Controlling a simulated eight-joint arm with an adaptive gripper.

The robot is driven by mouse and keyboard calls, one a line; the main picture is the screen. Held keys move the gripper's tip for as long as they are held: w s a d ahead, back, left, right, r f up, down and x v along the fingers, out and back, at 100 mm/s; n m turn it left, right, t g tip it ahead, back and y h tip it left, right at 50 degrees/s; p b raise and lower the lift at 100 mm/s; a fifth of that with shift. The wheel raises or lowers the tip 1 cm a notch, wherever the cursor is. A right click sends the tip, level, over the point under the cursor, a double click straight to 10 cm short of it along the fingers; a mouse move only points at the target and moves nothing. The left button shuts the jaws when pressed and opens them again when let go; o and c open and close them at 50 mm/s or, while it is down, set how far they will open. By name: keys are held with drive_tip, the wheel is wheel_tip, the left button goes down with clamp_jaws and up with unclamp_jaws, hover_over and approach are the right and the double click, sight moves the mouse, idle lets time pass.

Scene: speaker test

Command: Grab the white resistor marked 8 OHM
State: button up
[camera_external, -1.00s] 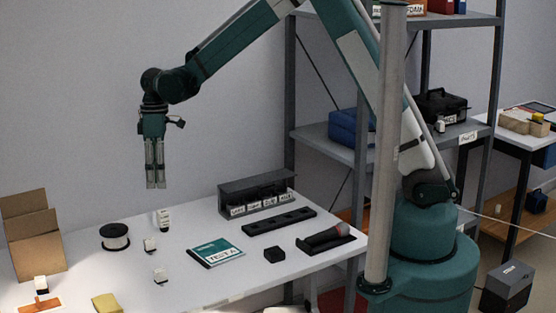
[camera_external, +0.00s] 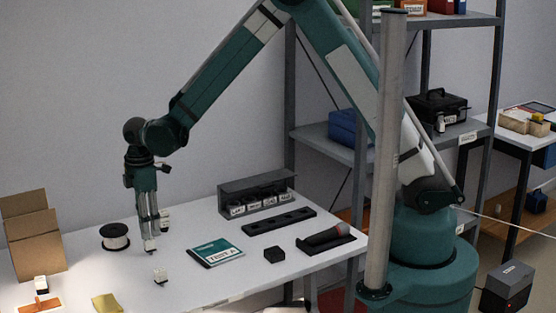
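Several small white blocks stand on the table; their markings are too small to read, so I cannot tell which is 8 OHM. One white block (camera_external: 150,247) is right at the fingertips of my gripper (camera_external: 149,237), which points straight down. Its upper part is hidden by the fingers. I cannot tell whether the fingers are closed on it. Another white block (camera_external: 165,215) is just behind the fingers, partly covered. A third white block (camera_external: 160,277) stands nearer the front edge, apart from the gripper. One more white block (camera_external: 41,284) is at the far left.
A black-and-white spool (camera_external: 115,237) stands left of my gripper. A teal-and-white booklet (camera_external: 216,252), a small black block (camera_external: 274,254) and a microphone (camera_external: 322,236) in a black tray lie to the right. A labelled grey rack (camera_external: 256,195) stands behind. A cardboard box (camera_external: 35,240) is at left.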

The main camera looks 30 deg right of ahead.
sight(149, 239)
drive_tip(key=shift+f, duration=1.25)
drive_tip(key=shift+f, duration=0.1)
drive_tip(key=shift+w+d+f+b, duration=0.1)
drive_tip(key=shift+f+b, duration=0.6)
drive_tip(key=shift+f, duration=1.85)
drive_tip(key=c, duration=1)
